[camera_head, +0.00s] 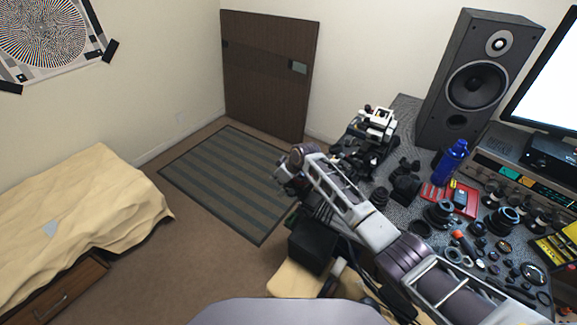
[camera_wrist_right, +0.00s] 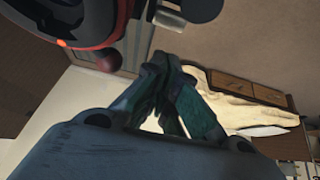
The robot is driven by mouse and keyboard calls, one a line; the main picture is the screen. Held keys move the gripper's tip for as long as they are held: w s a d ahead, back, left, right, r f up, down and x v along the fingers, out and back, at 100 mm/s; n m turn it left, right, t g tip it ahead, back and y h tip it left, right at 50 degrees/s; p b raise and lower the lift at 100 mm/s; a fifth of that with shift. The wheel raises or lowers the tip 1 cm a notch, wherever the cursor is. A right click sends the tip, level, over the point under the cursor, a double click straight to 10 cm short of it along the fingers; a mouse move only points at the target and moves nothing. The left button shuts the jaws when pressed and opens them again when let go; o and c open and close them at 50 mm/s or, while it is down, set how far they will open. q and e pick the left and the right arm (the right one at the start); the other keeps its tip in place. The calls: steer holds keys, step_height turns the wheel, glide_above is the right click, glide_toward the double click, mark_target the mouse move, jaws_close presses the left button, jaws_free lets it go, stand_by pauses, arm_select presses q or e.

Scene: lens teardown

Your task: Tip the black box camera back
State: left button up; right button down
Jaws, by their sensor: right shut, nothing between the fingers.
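A black boxy shape (camera_head: 405,185), probably the black box camera, stands on the grey speckled desk (camera_head: 400,112), left of the red tray. It is small and its tilt is hard to judge. My right arm reaches from the lower right across the desk's front-left part. My right gripper (camera_head: 291,214) hangs off the desk's left side over the floor, apart from the black shape. In the right wrist view its teal fingers (camera_wrist_right: 172,100) are together, with nothing between them. My left gripper is not in view.
A white-and-black device (camera_head: 376,124) stands at the desk's back left. A tall speaker (camera_head: 475,80), a blue bottle (camera_head: 450,162), a red tray (camera_head: 461,200) and several lens parts crowd the desk. The striped mat (camera_head: 225,180) is clear; a bed (camera_head: 80,205) stands left.

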steer(key=v, duration=1)
steer(key=shift+r, duration=0.25)
stand_by(0.5)
steer(key=shift+s+f, duration=0.1)
steer(key=shift+s, duration=0.05)
